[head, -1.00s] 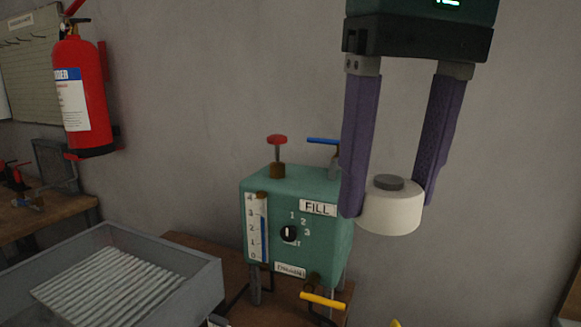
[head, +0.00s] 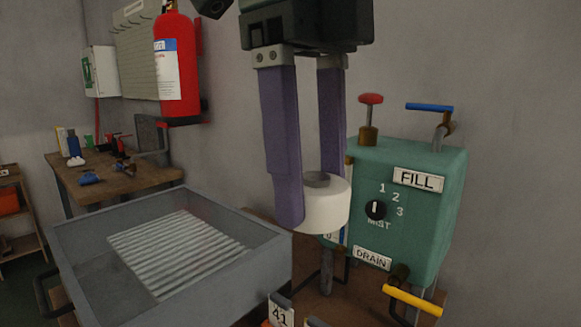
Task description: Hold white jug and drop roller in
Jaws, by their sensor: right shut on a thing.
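My right gripper (head: 308,205) hangs from the top with two purple fingers. It is shut on a short white cylinder with a grey disc on top, which looks like the roller (head: 326,209). The roller is held upright in the air, in front of the left edge of the green FILL box. No white jug shows in the head view. My left gripper is not in view.
A grey metal tray (head: 75,250) with a ribbed bottom stands at left below the roller. The green box (head: 420,235) has a red knob, a blue lever and a yellow lever. A fire extinguisher (head: 177,60) hangs on the wall; a wooden bench (head: 125,182) stands behind.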

